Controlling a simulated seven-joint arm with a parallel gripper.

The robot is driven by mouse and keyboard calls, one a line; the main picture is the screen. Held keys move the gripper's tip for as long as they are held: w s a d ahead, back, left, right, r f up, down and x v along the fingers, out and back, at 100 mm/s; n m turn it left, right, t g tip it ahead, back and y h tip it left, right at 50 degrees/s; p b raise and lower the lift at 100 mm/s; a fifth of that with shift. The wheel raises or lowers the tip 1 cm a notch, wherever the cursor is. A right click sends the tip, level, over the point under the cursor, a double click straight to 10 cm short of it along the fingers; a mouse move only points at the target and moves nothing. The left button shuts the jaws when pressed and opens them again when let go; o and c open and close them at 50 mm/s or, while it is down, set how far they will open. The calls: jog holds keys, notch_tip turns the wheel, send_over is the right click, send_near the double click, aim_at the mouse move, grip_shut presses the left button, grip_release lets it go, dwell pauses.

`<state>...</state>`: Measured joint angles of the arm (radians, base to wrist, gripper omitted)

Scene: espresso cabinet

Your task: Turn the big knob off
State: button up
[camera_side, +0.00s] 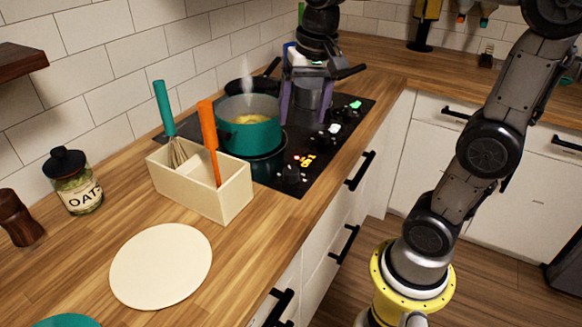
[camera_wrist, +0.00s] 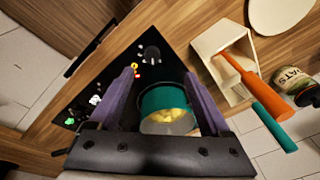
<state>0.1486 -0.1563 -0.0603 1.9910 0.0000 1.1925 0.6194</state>
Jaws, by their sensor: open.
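The big knob (camera_side: 291,173) is a dark round knob on the front corner of the black cooktop, with red and orange lights lit beside it. My gripper (camera_side: 305,115) is open and points down over the cooktop, behind and to the right of the teal pot in the side view. In the wrist view nothing is held between the purple fingers of my gripper (camera_wrist: 160,75). The gripper is apart from the big knob.
A steaming teal pot (camera_side: 250,137) with yellow food stands on the cooktop (camera_side: 265,180), close to my fingers. Other knobs with white and green lights (camera_side: 334,128) run along its edge. A cream utensil box (camera_side: 195,190) stands near the big knob. A dark pan is behind.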

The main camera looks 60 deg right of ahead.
jog(key=m+g, duration=0.1)
jog(key=g, duration=0.1)
send_over(291, 170)
notch_tip(291, 170, down, 4)
notch_tip(291, 170, down, 15)
jog(key=shift+r, duration=0.15)
grip_shut()
dwell(0.4)
